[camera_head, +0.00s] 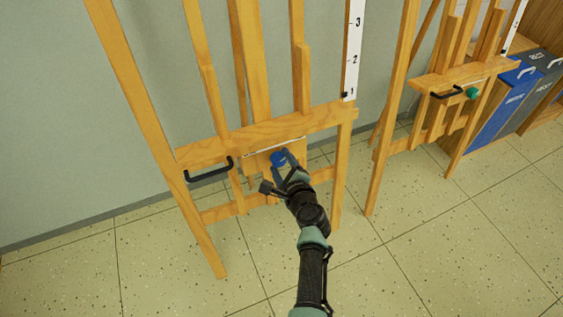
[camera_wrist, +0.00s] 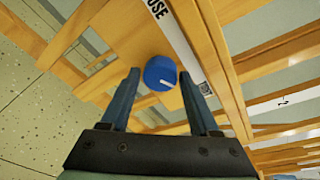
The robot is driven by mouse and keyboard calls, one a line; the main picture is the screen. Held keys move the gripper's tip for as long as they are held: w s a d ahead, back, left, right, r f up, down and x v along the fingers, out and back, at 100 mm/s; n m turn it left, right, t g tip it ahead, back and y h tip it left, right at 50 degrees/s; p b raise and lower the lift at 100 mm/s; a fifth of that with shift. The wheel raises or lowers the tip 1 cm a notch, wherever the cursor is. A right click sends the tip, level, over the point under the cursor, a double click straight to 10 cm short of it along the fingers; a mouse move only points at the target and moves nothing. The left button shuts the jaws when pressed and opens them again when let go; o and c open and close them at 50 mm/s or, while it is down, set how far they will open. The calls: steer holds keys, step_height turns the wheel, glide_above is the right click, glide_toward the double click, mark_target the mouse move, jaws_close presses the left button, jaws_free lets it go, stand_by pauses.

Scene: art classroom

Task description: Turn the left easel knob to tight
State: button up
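The left easel (camera_head: 262,130) is a wooden frame in the middle of the head view. Its blue knob (camera_wrist: 160,73) is round, with a white line on its face pointing to the lower right in the wrist view. In the head view the knob (camera_head: 278,158) sits below the wide crossbar and is partly hidden by my gripper (camera_head: 284,162). In the wrist view my gripper (camera_wrist: 160,80) is open, with one finger to each side of the knob. I see gaps between fingers and knob; contact cannot be made out.
A second easel (camera_head: 440,90) with a green knob (camera_head: 472,93) stands at the right. Blue and grey bins (camera_head: 508,106) stand beyond it. The speckled floor (camera_head: 440,240) in front is clear.

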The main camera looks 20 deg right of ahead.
steer(key=shift+o, duration=1.1)
steer(key=shift+r, duration=0.1)
steer(key=p+v, duration=0.5)
steer(key=v, duration=0.8)
steer(key=shift+w, duration=0.1)
